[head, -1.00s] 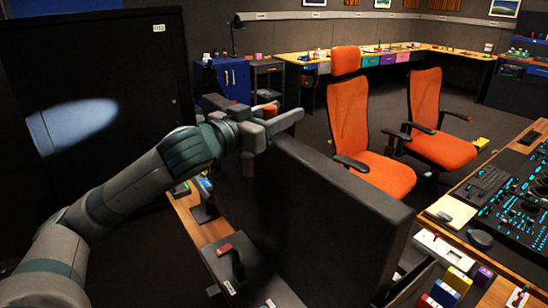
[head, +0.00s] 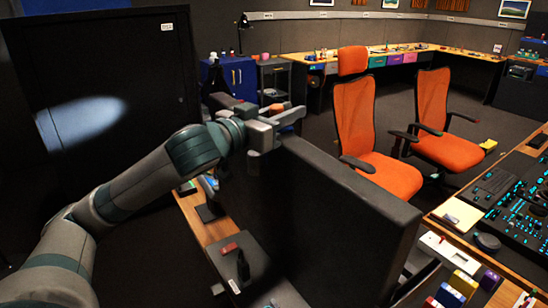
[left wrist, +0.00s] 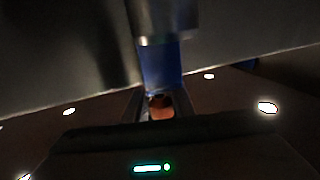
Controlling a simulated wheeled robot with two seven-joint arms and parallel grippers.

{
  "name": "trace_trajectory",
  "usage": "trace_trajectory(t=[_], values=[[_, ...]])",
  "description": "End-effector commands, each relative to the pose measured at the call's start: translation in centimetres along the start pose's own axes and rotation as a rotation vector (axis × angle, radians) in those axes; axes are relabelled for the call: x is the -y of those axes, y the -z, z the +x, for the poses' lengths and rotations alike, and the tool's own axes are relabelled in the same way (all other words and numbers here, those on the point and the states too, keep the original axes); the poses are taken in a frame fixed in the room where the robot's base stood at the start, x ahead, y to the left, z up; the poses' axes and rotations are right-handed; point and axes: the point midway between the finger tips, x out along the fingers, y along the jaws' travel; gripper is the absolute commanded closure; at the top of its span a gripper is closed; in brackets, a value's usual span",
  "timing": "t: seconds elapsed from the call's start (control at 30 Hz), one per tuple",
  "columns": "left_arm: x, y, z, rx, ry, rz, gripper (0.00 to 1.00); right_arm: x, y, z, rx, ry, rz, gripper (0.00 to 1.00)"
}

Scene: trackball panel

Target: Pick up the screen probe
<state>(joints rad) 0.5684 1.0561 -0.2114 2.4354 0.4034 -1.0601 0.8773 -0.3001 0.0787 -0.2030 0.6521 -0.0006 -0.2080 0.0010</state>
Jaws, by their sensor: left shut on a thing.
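My left gripper (head: 279,119) is at the top back edge of a large dark upright panel (head: 330,215) in the head view. It is shut on a small orange thing (head: 276,107), which I take for the screen probe; the fingers hide most of it. In the left wrist view the orange thing (left wrist: 160,107) shows between the fingers, with a blue patch (left wrist: 160,65) beside it. I cannot tell whether the blue belongs to it. My right gripper is not in view.
Two orange chairs (head: 362,130) stand behind the panel. A black cabinet (head: 100,110) stands at the left. A control desk (head: 515,205) is at the right. A narrow wooden shelf (head: 203,228) with small items lies below my left arm.

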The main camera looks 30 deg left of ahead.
Motion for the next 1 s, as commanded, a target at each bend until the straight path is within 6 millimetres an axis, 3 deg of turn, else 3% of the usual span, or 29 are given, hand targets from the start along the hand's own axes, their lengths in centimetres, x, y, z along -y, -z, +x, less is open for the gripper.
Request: trace_trajectory(t=[0.47,0.77,1.0], values=[[0.0,1.3,0.0,-0.004,0.0,0.0,1.0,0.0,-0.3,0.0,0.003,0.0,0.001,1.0],[0.0,4.6,0.0,-0.007,0.001,0.001,1.0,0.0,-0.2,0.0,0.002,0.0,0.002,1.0],[0.0,8.6,-0.1,-0.009,0.001,0.0,1.0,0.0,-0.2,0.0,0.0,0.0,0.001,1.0]])
